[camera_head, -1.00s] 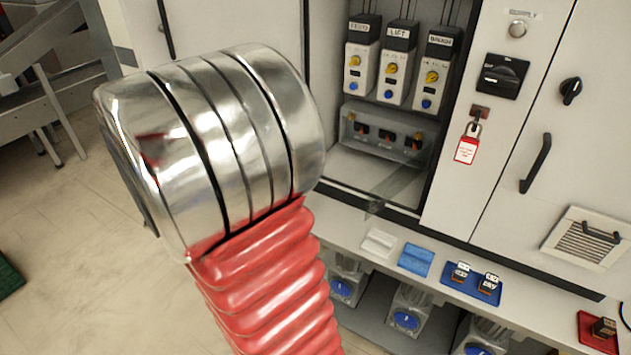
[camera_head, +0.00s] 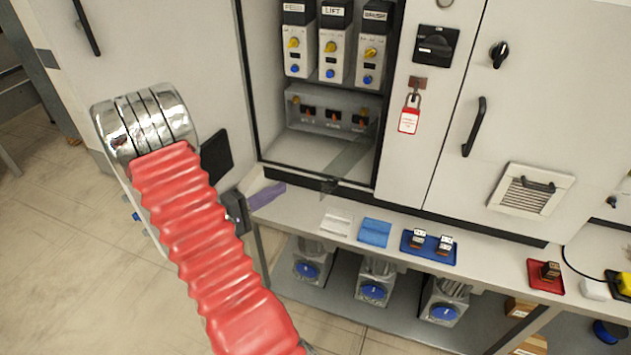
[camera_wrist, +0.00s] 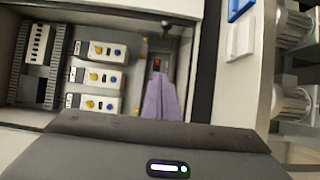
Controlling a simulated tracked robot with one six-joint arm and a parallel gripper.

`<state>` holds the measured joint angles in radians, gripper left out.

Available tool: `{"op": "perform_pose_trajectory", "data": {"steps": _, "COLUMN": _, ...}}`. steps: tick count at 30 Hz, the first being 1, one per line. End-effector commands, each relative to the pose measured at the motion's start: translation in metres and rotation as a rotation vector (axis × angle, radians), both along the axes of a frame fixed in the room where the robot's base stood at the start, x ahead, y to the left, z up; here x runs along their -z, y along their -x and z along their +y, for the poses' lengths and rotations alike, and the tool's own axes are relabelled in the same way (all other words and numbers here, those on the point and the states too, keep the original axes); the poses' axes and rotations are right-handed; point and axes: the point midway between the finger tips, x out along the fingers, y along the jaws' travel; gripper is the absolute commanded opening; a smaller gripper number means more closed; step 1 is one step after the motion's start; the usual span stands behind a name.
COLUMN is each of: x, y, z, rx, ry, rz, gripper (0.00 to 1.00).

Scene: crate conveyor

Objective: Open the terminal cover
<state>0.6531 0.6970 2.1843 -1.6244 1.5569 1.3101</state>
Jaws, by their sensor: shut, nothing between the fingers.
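A terminal block with orange and black parts (camera_head: 333,116) sits low inside the open cabinet, and a clear terminal cover (camera_head: 350,101) seems to lie over it. A see-through strip (camera_head: 347,163) slants below it to the cabinet's front edge; I cannot tell whether it belongs to the cover. My gripper (camera_head: 280,188) is left of the cabinet opening, above the shelf edge, its purple fingers shut and empty. In the wrist view the shut fingers (camera_wrist: 166,78) point toward an orange switch (camera_wrist: 156,65) on the block. Contact cannot be told.
Labelled breaker modules (camera_head: 333,45) stand above the block. A red padlock tag (camera_head: 408,120) hangs on the right panel. The shelf holds a white piece (camera_head: 336,222), a blue piece (camera_head: 375,232), a blue tray (camera_head: 428,246) and a red tray (camera_head: 546,277). The cabinet frame borders the opening.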

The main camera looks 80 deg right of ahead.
Motion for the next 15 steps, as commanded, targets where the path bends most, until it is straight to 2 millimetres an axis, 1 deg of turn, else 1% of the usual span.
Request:
{"op": "perform_pose_trajectory", "data": {"steps": 10, "x": -0.0002, "y": 0.0004, "z": -0.0008, "rx": 0.000, "ry": 0.001, "rz": -0.001, "gripper": 0.00}}
{"op": "perform_pose_trajectory", "data": {"steps": 15, "x": -0.0003, "y": 0.0053, "z": -0.0072, "rx": 0.002, "ry": 0.001, "rz": -0.001, "gripper": 0.00}}
